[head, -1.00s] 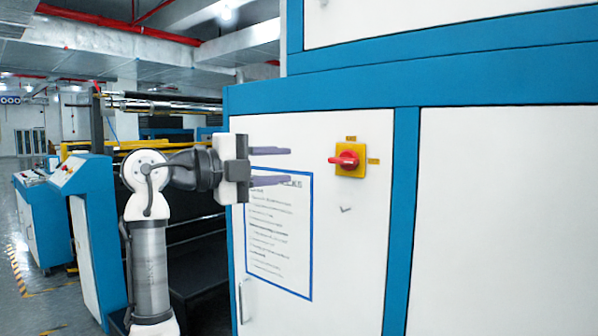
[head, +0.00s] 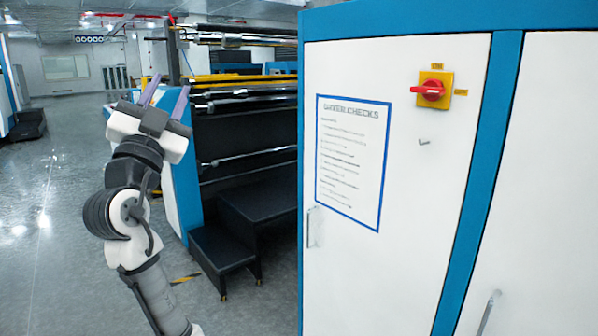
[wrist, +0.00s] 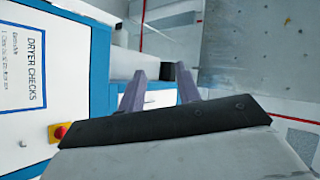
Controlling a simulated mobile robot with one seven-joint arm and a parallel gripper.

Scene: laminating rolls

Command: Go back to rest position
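My gripper (head: 165,92) is at the left in the head view, raised and pointing away from me, well to the left of the white and blue cabinet. Its two purple fingers stand apart with nothing between them; they also show in the wrist view (wrist: 160,92). The cabinet door carries a red rotary switch on a yellow plate (head: 433,90), apart from my gripper. The switch handle lies roughly sideways. Part of the yellow plate and red knob shows at the lower left of the wrist view (wrist: 60,132).
A framed "Dryer checks" sheet (head: 350,158) is on the cabinet door (head: 410,200). Black steps (head: 222,248) and a roller machine (head: 245,125) stand behind, right of my arm. Open grey floor (head: 50,230) lies to the left.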

